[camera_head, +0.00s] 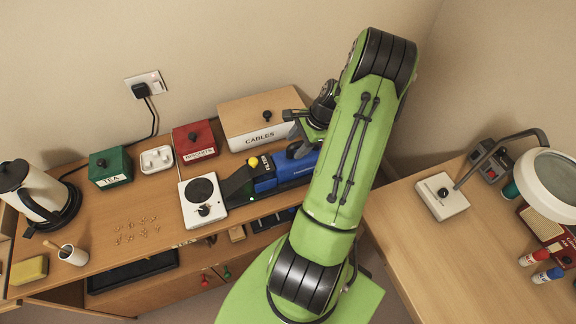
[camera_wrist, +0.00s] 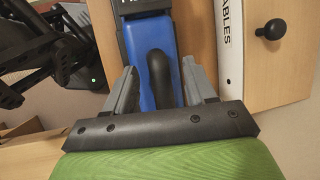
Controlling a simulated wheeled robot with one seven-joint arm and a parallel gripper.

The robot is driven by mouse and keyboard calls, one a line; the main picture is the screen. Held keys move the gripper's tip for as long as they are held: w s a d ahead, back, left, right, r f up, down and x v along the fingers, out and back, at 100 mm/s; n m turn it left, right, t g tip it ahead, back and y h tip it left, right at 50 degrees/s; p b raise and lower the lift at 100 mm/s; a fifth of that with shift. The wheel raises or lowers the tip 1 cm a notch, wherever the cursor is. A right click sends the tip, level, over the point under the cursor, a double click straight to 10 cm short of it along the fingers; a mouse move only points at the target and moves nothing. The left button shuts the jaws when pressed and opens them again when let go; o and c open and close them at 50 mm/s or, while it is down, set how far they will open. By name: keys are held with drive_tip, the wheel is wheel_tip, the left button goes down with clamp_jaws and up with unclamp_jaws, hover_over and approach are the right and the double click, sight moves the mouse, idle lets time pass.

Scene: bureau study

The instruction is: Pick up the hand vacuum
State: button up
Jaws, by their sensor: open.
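The hand vacuum (camera_head: 268,184) is blue and black and lies on the wooden desk, partly hidden behind my green arm. In the wrist view, its blue body (camera_wrist: 142,62) and black handle (camera_wrist: 160,75) lie between the fingers of my gripper (camera_wrist: 160,68). My gripper is open, with one grey finger on each side of the handle. I cannot tell whether either finger touches it. In the head view, my gripper (camera_head: 300,128) is above the back right part of the vacuum.
The cables box (camera_head: 250,112) stands close behind the vacuum, and its knob (camera_wrist: 271,30) shows in the wrist view. A white hot plate (camera_head: 188,210) is at the vacuum's left. A red box (camera_head: 193,140), green tea box (camera_head: 108,166) and kettle (camera_head: 42,190) stand further left.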

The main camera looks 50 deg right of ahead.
drive_tip(key=shift+r, duration=0.1)
clamp_jaws()
idle(1.3)
